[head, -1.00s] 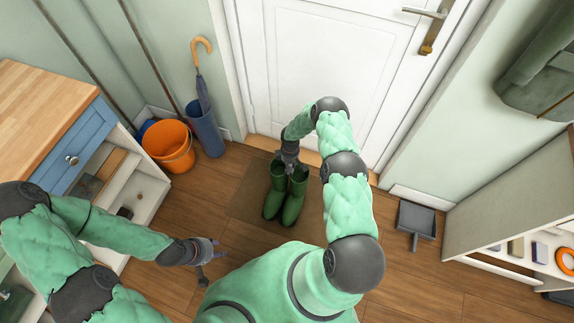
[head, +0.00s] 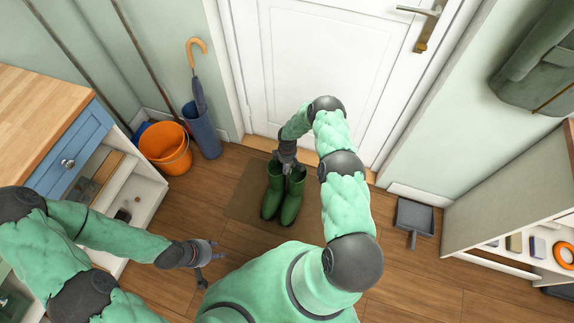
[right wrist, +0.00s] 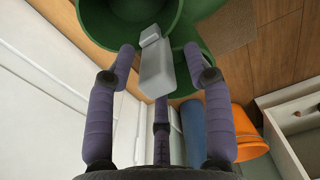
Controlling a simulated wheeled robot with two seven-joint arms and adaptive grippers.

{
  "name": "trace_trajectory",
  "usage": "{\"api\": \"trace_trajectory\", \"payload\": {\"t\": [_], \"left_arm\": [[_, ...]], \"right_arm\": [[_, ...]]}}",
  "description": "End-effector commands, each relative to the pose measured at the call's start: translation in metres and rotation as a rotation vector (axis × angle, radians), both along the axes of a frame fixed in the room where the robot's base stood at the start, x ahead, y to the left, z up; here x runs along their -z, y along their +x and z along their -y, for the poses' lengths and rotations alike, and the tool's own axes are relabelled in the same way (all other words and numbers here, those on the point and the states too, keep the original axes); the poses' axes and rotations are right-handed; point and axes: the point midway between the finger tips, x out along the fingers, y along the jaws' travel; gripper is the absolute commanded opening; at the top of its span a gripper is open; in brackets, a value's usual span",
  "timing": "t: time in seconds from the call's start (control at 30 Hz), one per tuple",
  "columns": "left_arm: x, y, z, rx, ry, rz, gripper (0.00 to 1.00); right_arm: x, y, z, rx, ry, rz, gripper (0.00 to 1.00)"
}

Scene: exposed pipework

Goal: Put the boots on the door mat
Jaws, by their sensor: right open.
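Two green rubber boots, the left one (head: 271,195) and the right one (head: 292,200), stand upright side by side. They are at the right part of a brown door mat (head: 246,196) before the door; whether both soles are fully on it I cannot tell. My right gripper (head: 287,165) is open at the boot tops. In the right wrist view its fingertips (right wrist: 165,68) are spread either side of a grey block-like piece (right wrist: 157,68) by the boot rims (right wrist: 215,25), with no clear grip. My left gripper (head: 209,262) is open and empty, low at the left.
A white door (head: 320,70) stands behind the mat. An orange bucket (head: 166,150) and a blue umbrella stand (head: 204,135) are at the left wall, beside a blue-and-white cabinet (head: 75,165). A grey dustpan (head: 414,217) lies right.

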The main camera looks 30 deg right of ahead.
Motion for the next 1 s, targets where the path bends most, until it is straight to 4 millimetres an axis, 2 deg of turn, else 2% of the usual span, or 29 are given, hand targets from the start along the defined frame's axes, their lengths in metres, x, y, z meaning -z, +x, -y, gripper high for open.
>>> {"api": "trace_trajectory", "payload": {"t": [0.4,0.6,0.77,0.87,0.97,1.0], "left_arm": [[-0.035,0.000,0.000,0.000,0.000,0.000,0.40],[-0.043,0.000,0.000,0.000,0.000,0.000,0.40],[-0.045,0.000,0.000,0.000,0.000,0.000,0.40],[-0.045,0.000,0.000,0.000,0.000,0.000,0.40],[-0.045,0.000,0.000,0.000,0.000,0.000,0.40],[-0.045,0.000,0.000,0.000,0.000,0.000,0.40]], "right_arm": [[-0.083,0.002,0.002,0.001,-0.001,0.002,0.52],[-0.108,0.003,0.003,0.000,-0.001,0.002,0.52],[-0.115,0.001,-0.001,0.004,0.007,0.000,0.52],[-0.117,-0.008,-0.022,0.036,0.046,0.002,0.52],[-0.122,-0.028,-0.063,0.111,0.120,0.000,0.52],[-0.126,-0.038,-0.082,0.154,0.155,-0.003,0.52]]}}
